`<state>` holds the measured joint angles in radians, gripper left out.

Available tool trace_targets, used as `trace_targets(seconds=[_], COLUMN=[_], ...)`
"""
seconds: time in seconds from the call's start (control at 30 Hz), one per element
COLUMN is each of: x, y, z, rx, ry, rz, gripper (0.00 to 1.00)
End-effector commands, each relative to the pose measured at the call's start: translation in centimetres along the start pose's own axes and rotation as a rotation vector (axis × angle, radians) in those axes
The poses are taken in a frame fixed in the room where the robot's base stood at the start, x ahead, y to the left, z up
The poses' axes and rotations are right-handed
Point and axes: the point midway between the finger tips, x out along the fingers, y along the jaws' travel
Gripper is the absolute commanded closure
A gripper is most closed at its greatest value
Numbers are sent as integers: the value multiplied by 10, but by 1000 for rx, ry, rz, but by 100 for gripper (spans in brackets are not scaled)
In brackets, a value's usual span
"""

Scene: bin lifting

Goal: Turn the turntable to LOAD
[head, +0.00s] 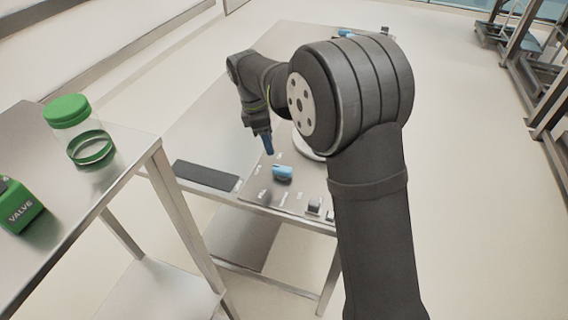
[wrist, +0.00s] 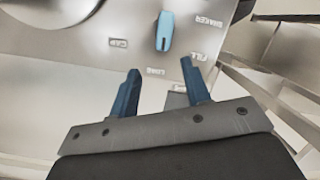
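A light-blue handle (wrist: 165,32) stands on the grey panel in the wrist view, among printed labels. The labels look inverted; I read SHAKER, FILL, LOAD (wrist: 155,71) and probably CAP. The handle's lower end points roughly towards LOAD. A blue knob, likely the same handle, shows on the panel in the head view (head: 282,174). A pale round disc, possibly the turntable (wrist: 48,8), is cut off at the upper left; in the head view my arm mostly hides it. My gripper (wrist: 158,66) is open and empty, its dark-blue fingers apart, short of the handle. It also shows in the head view (head: 268,148).
A dark flat strip (head: 206,176) lies left of the panel. Small dark items (head: 314,206) sit near the table's front edge. On the nearer left table stand a green-lidded clear jar (head: 80,128) and a green VALVE box (head: 18,205).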

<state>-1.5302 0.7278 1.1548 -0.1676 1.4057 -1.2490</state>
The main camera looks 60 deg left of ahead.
Motion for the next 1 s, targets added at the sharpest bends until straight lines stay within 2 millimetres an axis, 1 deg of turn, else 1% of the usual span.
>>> trace_targets(seconds=[0.03,0.1,0.2,0.3,0.4,0.47,0.57,1.0], x=[-18,-39,-61,-73,-75,-70,-56,39], y=[2,1,-2,-4,-5,-5,-6,-11], z=[-6,-9,-12,-14,-14,-13,-10,7], rx=[63,157,263,326,351,355,354,352], ry=[-36,-84,-135,-166,-177,-179,-179,-178], rz=[-3,-10,-14,-14,-13,-15,-16,-17], gripper=[56,56,56,56,56,56,56,56])
